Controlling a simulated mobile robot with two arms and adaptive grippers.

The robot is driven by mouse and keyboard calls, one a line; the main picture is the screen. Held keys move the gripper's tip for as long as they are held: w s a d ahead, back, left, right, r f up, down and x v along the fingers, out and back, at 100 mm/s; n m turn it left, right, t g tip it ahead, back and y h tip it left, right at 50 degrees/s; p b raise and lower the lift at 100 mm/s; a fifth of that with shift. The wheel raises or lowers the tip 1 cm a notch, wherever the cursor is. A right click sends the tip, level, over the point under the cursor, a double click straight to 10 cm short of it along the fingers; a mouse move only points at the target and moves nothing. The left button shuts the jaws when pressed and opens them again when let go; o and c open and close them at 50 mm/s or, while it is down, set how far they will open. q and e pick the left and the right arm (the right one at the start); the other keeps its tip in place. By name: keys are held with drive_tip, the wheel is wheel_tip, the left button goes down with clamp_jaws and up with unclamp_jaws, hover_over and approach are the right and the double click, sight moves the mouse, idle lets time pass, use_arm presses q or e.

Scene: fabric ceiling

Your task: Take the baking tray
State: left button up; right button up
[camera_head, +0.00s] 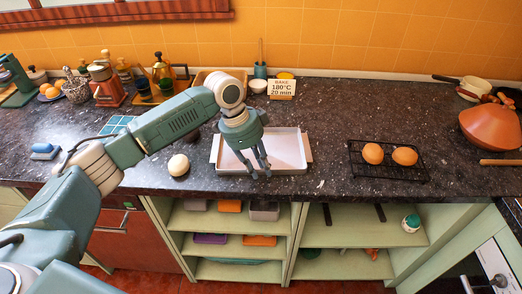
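The baking tray (287,154) is a shallow, light rectangular tray with tan handles at its short ends. It lies on the dark speckled counter near the front edge, and looks empty. My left gripper (256,172) points down over the left part of the tray, its fingers in front of the tray's inside and front rim. The fingers are apart with a gap between them, and nothing shows in them. I cannot tell whether they touch the tray. My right gripper is not in view.
A pale round ball (178,165) sits left of the tray. A black rack (412,173) with two orange-brown buns stands to the right. A sign (282,88) reading "BAKE 180°C 20 min" stands behind. The counter between tray and rack is clear. Open shelves (340,232) are below.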

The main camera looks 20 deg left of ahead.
use_arm(q)
clamp_jaws()
drive_tip(key=shift+r, duration=0.1)
